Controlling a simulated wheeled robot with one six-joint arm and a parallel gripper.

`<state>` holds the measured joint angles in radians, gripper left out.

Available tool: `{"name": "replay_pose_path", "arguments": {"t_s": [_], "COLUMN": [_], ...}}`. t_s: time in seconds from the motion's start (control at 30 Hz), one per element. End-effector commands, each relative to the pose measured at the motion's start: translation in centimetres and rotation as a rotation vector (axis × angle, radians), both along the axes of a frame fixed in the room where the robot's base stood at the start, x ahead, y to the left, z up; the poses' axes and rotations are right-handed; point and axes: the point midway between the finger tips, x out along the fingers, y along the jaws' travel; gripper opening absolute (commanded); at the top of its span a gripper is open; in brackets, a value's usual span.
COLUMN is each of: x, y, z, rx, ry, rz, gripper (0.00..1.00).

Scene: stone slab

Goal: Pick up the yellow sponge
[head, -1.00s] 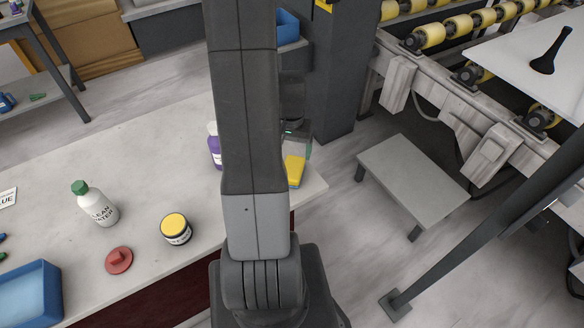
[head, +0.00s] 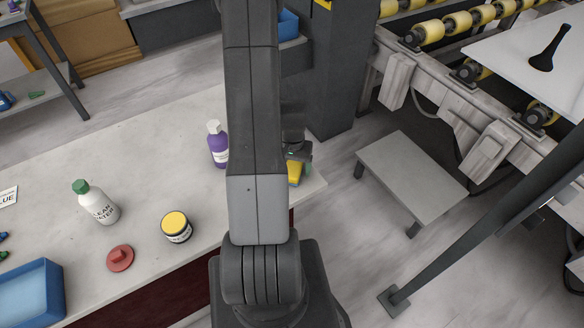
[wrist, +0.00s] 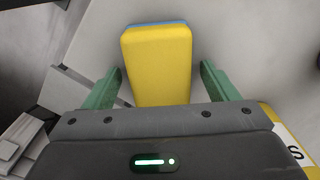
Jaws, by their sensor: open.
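The yellow sponge (wrist: 157,65) has a blue layer along its far edge and lies flat on the stone slab. In the wrist view it sits between the two green fingers of my gripper (wrist: 160,85), with a gap on each side. My gripper is open and holds nothing. In the head view my arm hides much of the sponge (head: 294,173), which lies near the right end of the slab. The gripper is mostly hidden behind my arm there.
The stone slab (head: 140,150) also holds a purple bottle (head: 218,146), a white bottle with green cap (head: 97,203), a yellow-lidded jar (head: 176,227), a red knob-like piece (head: 120,258) and a blue tray (head: 30,293). A low grey stool (head: 410,175) stands right of the slab.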

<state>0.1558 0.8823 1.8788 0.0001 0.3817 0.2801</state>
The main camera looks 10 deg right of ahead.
Motion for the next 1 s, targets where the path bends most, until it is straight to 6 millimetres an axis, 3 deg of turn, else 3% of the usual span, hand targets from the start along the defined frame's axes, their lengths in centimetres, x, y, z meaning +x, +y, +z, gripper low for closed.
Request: {"name": "replay_pose_path", "arguments": {"t_s": [0.27, 0.5, 0.57, 1.0], "x": [0.0, 0.0, 0.0, 0.1], "y": [0.0, 0.0, 0.0, 0.0], "z": [-0.2, -0.1, -0.1, 0.9], "rx": [-0.001, 0.000, 0.000, -0.001], "ry": [-0.002, -0.001, -0.001, -0.004], "rz": [0.000, 0.000, 0.000, 0.000], "gripper": [0.80, 0.33, 0.29, 0.29]}}
